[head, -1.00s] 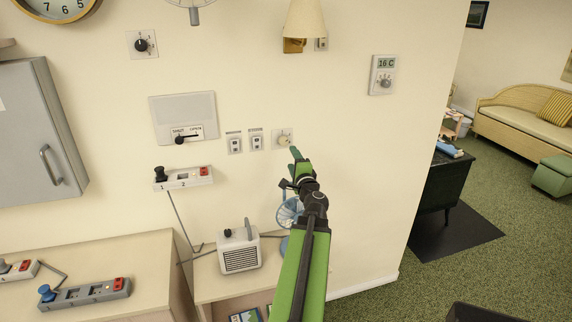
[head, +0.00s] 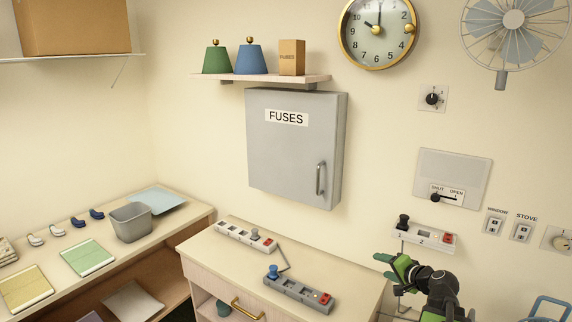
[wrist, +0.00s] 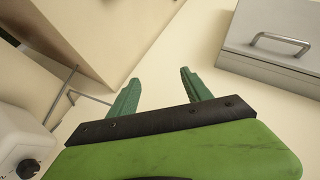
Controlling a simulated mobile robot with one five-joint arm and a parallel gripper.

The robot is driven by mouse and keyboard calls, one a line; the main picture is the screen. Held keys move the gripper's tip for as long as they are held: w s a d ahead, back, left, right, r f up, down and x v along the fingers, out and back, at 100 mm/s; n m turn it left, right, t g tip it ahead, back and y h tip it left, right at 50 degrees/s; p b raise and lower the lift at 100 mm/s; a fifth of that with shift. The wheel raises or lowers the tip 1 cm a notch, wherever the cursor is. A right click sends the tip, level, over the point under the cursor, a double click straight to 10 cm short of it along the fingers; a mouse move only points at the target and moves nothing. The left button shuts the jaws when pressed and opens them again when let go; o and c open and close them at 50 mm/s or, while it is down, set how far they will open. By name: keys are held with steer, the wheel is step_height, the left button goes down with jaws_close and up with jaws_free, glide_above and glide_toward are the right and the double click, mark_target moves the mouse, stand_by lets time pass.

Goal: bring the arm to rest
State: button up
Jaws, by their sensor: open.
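My gripper (head: 396,270) has green fingers and shows at the lower right of the head view, in front of the wall just below a small switch strip (head: 424,235). In the wrist view my gripper (wrist: 162,77) has its two fingers spread apart with nothing between them. My black wrist and green arm run down to the bottom edge of the head view. Whether the fingers touch the wall or strip cannot be told.
A cabinet (head: 282,255) with a power strip (head: 298,290) on top stands left of my gripper. The grey fuse box (head: 290,160) hangs above it; its handle shows in the wrist view (wrist: 280,40). A low shelf (head: 150,245) with a grey bin (head: 131,222) is further left.

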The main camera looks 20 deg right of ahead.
steer(key=a+f+n+g+y, duration=0.1)
steer(key=a+f+n+g, duration=0.25)
steer(key=a, duration=0.75)
steer(key=a+f+n+g+y, duration=0.25)
steer(key=a+f+n, duration=0.2)
steer(key=a, duration=0.75)
steer(key=s+a+f+n+g+h, duration=0.4)
steer(key=s+a+f+g, duration=0.1)
steer(key=a, duration=0.7)
steer(key=s+g, duration=0.1)
steer(key=s, duration=0.1)
steer(key=shift+s+a+g, duration=0.15)
steer(key=shift+s+g, duration=0.15)
steer(key=shift+s, duration=0.1)
steer(key=shift+h, duration=0.25)
